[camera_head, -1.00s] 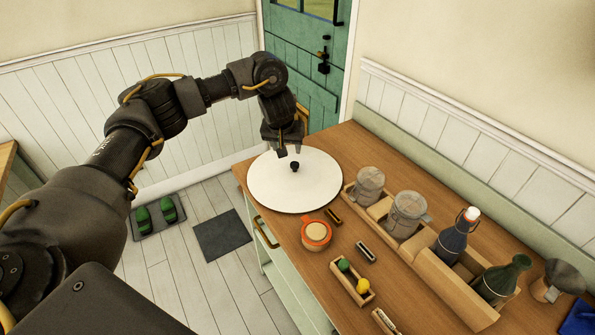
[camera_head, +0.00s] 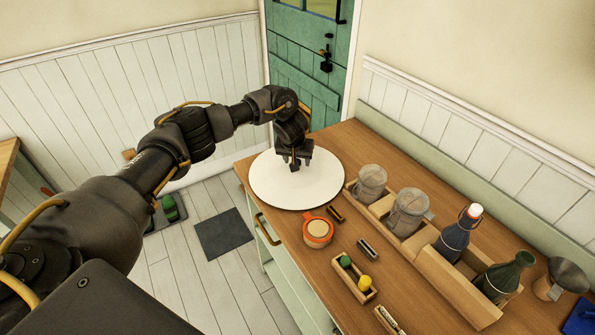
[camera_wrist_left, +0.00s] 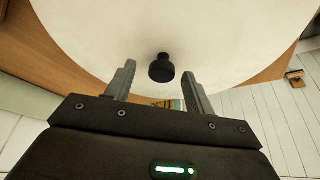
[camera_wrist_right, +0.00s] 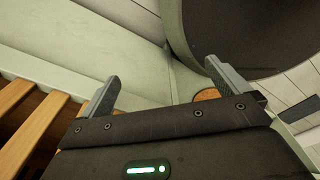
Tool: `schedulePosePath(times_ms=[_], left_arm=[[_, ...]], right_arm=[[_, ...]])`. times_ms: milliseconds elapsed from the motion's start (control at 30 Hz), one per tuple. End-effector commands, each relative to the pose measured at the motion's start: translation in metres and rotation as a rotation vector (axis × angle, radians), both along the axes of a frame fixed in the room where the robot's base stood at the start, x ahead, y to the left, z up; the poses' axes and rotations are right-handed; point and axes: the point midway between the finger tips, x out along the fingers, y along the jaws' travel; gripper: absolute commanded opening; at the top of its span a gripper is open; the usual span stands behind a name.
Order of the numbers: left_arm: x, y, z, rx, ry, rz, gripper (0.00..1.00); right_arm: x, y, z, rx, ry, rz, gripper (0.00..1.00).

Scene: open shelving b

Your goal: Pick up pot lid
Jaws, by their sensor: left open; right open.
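The pot lid (camera_head: 280,193) is a large white disc lying on the wooden counter, with a small black knob. My left gripper (camera_head: 295,163) is over the lid's middle, pointing down, and hides the knob in the head view. In the left wrist view the knob (camera_wrist_left: 161,68) shows between and slightly beyond the open fingertips of my left gripper (camera_wrist_left: 158,70); the fingers do not grip it. My right gripper (camera_wrist_right: 162,70) is open and empty in its wrist view and is out of the head view.
An orange-rimmed jar (camera_head: 317,232) stands just in front of the lid. A wooden rack (camera_head: 437,272) with canisters and bottles runs along the right. A small wooden box (camera_head: 352,281) is nearer. Pale green panels (camera_wrist_right: 120,40) and wooden slats (camera_wrist_right: 35,130) are near my right gripper.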

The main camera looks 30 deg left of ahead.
Motion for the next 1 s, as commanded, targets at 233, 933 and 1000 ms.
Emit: schedulePosePath(times_ms=[233,933,1000], left_arm=[[0.0006,0.0007,-0.0018,0.001,-0.001,-0.001,0.54],[0.0015,0.0007,0.0002,0.000,-0.004,0.001,0.00],[0.0015,0.0007,0.0002,0.000,-0.004,0.001,0.00]], right_arm=[[0.0018,0.0019,0.0000,0.003,-0.002,-0.001,1.00],[0.0070,0.0028,0.0003,0.003,-0.009,-0.001,1.00],[0.0070,0.0028,0.0003,0.003,-0.009,-0.001,1.00]])
